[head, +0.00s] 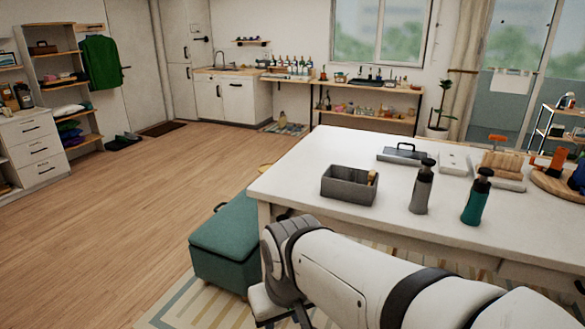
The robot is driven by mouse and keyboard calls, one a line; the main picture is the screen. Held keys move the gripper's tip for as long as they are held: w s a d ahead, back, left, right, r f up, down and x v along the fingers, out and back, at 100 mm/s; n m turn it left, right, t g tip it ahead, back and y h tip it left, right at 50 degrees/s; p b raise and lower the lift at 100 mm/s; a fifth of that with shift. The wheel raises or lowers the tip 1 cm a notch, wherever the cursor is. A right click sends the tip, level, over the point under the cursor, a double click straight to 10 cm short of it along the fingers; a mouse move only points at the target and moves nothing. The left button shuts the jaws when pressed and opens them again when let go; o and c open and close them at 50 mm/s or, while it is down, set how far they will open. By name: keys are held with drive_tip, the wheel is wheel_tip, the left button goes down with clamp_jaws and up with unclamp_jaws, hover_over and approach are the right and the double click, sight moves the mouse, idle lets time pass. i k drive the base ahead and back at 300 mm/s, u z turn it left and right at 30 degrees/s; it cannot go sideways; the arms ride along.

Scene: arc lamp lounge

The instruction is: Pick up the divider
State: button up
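I cannot surely tell which thing is the divider. The nearest candidate is a grey open-topped box (345,190) at the near left of the white table, with a small tan-and-yellow object (372,178) at its right end. Its inside shows only in part. A flat grey case with a dark handle (403,154) lies farther back on the table. My arm crosses the lower right foreground. My gripper (283,318) is at the bottom edge, below and left of the box, apart from it and partly cut off; its fingers do not show clearly.
The white table (300,163) also bears a grey bottle (422,188), a teal bottle (477,198), a wooden-topped block (502,166) and a round board (560,186) with items. A teal storage bench (222,243) stands against the table's left side. Wooden floor at left is open.

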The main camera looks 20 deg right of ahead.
sight(372, 174)
drive_tip(key=z, duration=0.4)
drive_tip(key=i, duration=1.1)
drive_tip(key=z, duration=0.9)
drive_tip(key=i, duration=0.35)
drive_tip(key=z, duration=0.3)
